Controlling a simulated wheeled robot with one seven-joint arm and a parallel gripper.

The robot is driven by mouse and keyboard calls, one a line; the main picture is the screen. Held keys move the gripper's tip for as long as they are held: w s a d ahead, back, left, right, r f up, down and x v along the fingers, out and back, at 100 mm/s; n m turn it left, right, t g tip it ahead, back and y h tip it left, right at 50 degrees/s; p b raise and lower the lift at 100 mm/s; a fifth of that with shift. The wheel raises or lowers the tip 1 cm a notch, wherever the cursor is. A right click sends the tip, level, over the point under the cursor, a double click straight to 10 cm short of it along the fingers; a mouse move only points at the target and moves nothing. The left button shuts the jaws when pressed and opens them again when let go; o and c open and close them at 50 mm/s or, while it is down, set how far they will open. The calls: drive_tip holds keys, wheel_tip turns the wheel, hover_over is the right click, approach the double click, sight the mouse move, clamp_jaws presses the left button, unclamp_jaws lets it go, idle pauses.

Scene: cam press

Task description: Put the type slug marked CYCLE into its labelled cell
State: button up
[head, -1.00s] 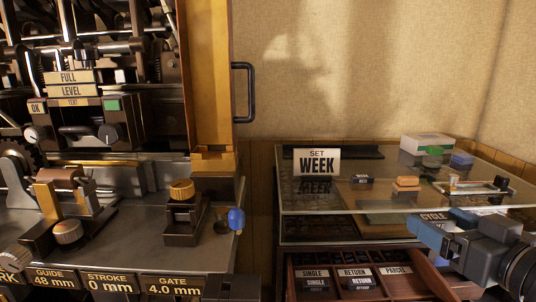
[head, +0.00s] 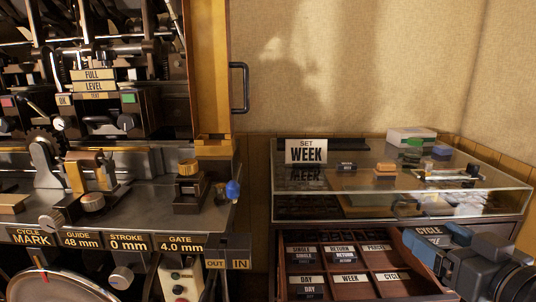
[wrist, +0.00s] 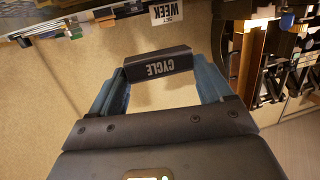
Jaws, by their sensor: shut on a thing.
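The CYCLE slug (head: 428,231) is a dark block with white lettering. My gripper (head: 425,240) has its blue fingers shut on the slug's two ends; the wrist view shows the slug (wrist: 157,65) between both fingertips, its lettering upside down. In the head view the slug is over the right side of the open drawer (head: 288,262), apparently above it; the exact height is unclear. The cell labelled CYCLE (head: 391,276) is in the drawer's front row at right. My gripper partly covers the drawer's right side.
Slugs sit in the SINGLE, RETURN and DAY (head: 310,293) cells. A glass-topped case (head: 400,205) stands behind the drawer, bearing a SET WEEK sign (head: 306,151), a small slug and other small things. The press (head: 120,170) stands at left.

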drive_tip(key=s+a+f+h, duration=0.1)
drive_tip(key=a+f, duration=0.1)
drive_tip(key=f, duration=0.9)
drive_tip(key=s+a+f+m+h, duration=0.1)
drive_tip(key=s+a+f, duration=0.1)
drive_tip(key=f, duration=1)
drive_tip(key=s+a+f+m, duration=0.1)
drive_tip(key=s+f, duration=0.1)
drive_tip(key=f, duration=0.9)
drive_tip(key=shift+a+f+h, duration=0.15)
drive_tip(key=shift+a+h, duration=0.25)
drive_tip(key=shift+d+f, duration=0.1)
drive_tip(key=shift+d, duration=0.05)
